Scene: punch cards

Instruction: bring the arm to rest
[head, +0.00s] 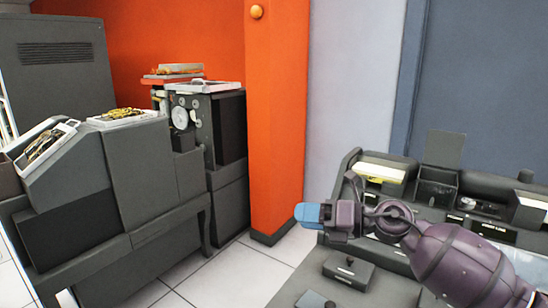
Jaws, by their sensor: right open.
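My right gripper (308,214) has blue fingertips and sits at the end of my purple and dark arm (455,255), which comes in from the lower right. The arm reaches leftward across the front of a dark grey machine (360,285) on the right. The gripper is seen from the side, points left toward the open floor and shows nothing held. Its jaws are open, though the gap is hard to make out. My left gripper is not in the view.
The right machine carries a yellowish card stack (381,172) and a dark open box (436,187). A large grey machine (150,170) stands at left, with trays on top. An orange pillar (277,120) stands between them. Pale tiled floor (235,270) is free between the machines.

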